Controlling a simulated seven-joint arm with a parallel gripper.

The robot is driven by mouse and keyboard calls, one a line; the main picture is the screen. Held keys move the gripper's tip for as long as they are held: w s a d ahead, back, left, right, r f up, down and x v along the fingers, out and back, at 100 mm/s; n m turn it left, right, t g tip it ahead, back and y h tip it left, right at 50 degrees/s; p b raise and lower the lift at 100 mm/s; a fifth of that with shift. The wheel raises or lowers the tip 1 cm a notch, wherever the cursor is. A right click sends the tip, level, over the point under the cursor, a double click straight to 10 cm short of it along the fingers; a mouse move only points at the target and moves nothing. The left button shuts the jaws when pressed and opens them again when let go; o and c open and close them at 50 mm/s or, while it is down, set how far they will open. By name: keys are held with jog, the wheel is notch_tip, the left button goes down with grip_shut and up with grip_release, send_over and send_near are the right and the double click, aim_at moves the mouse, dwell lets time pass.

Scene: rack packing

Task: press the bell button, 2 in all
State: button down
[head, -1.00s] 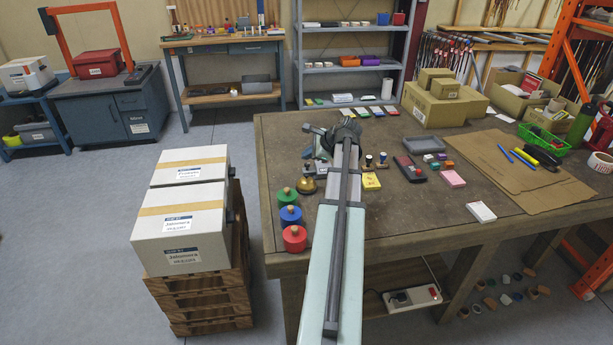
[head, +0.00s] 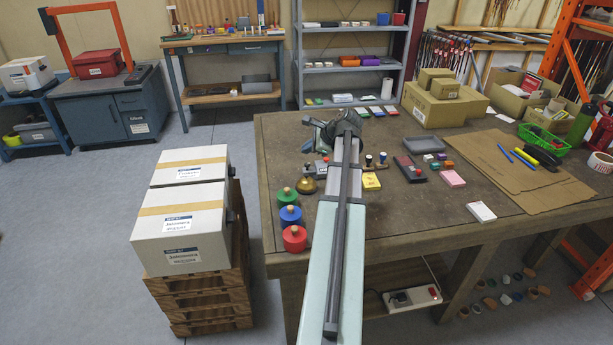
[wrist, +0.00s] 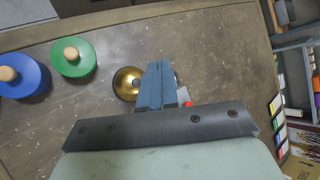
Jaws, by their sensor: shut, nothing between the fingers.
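A gold dome bell (head: 307,186) stands near the left edge of the workbench, just behind the colored round pots. In the wrist view the bell (wrist: 122,84) is directly left of my gripper (wrist: 156,66). The blue fingers are together and hold nothing. They seem to overlap the bell's right edge in the picture; I cannot tell whether they touch it. A small grey item with a red part (wrist: 188,103) is partly hidden behind the fingers.
Green (head: 287,194), blue (head: 290,217) and red (head: 294,239) pots with wooden knobs stand close to the bell. Stamps and a yellow card (head: 371,182) lie right of my arm. Stacked white boxes (head: 180,235) stand left of the workbench (head: 440,215).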

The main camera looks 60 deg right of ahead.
jog(key=shift+f, duration=3.75)
jog(key=shift+f, duration=0.85)
jog(key=shift+r, duration=0.9)
jog(key=shift+r, duration=0.15)
jog(key=shift+r, duration=2.35)
